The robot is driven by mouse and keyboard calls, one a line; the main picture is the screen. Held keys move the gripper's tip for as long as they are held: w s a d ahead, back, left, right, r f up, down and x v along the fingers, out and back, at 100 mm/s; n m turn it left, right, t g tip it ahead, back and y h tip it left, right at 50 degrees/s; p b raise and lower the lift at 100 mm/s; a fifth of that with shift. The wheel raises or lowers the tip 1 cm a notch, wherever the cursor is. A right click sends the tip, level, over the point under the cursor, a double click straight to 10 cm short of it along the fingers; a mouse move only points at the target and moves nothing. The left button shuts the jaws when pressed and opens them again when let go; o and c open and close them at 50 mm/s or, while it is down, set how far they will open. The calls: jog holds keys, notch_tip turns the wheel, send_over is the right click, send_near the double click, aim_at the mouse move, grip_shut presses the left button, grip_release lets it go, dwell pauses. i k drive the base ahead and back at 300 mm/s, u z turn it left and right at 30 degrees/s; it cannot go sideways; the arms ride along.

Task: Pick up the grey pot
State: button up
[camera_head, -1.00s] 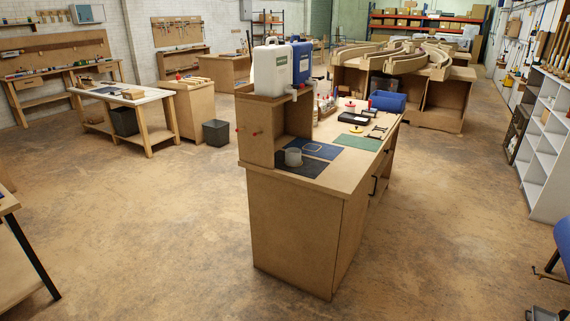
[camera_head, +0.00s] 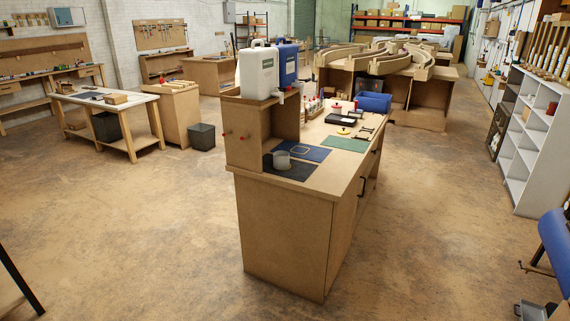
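The grey pot (camera_head: 281,160) stands upright on a dark mat (camera_head: 297,172) near the front end of the wooden workbench (camera_head: 322,181). It is small in this view, and I cannot make out a handle clearly. It sits just right of a wooden cabinet (camera_head: 243,140) on the bench. My gripper and arm are not in view, and nothing touches the pot.
A white jug (camera_head: 257,72) and a blue jug (camera_head: 286,64) stand on the cabinet. Behind the pot are a blue mat (camera_head: 312,152), a green mat (camera_head: 344,144) and a blue bin (camera_head: 373,103). Open floor (camera_head: 130,230) lies left of the bench; white shelves (camera_head: 527,150) stand right.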

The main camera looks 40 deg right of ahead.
aim_at(281, 160)
jog(key=i, duration=0.85)
jog(key=u, duration=0.05)
